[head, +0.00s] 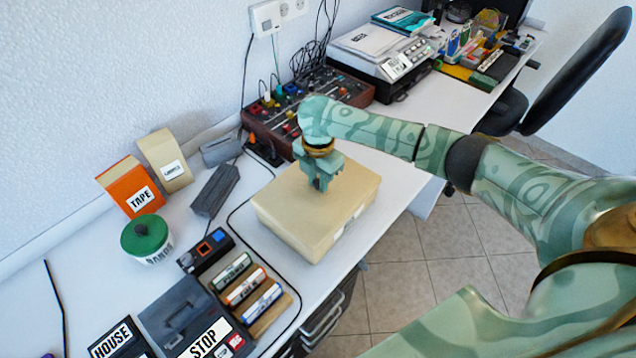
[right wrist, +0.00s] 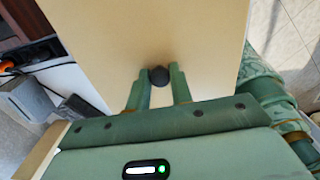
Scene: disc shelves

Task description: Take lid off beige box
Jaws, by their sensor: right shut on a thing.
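The beige box (head: 335,238) stands on the white desk in the middle of the head view. Its flat beige lid (head: 285,207) lies on top; I see no clear gap between lid and box. My right gripper (head: 319,184) points down over the middle of the lid. In the right wrist view its two green fingers are shut on the dark round knob (right wrist: 159,75) of the lid (right wrist: 125,40). The gripper hides most of the knob in the head view. My left gripper is not in view.
A mixer (head: 300,110) stands just behind the box. A marker holder (head: 245,287), black cases and a green-lidded tub (head: 147,238) are to the left. A cable runs beside the box. The desk's front edge is close on the right.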

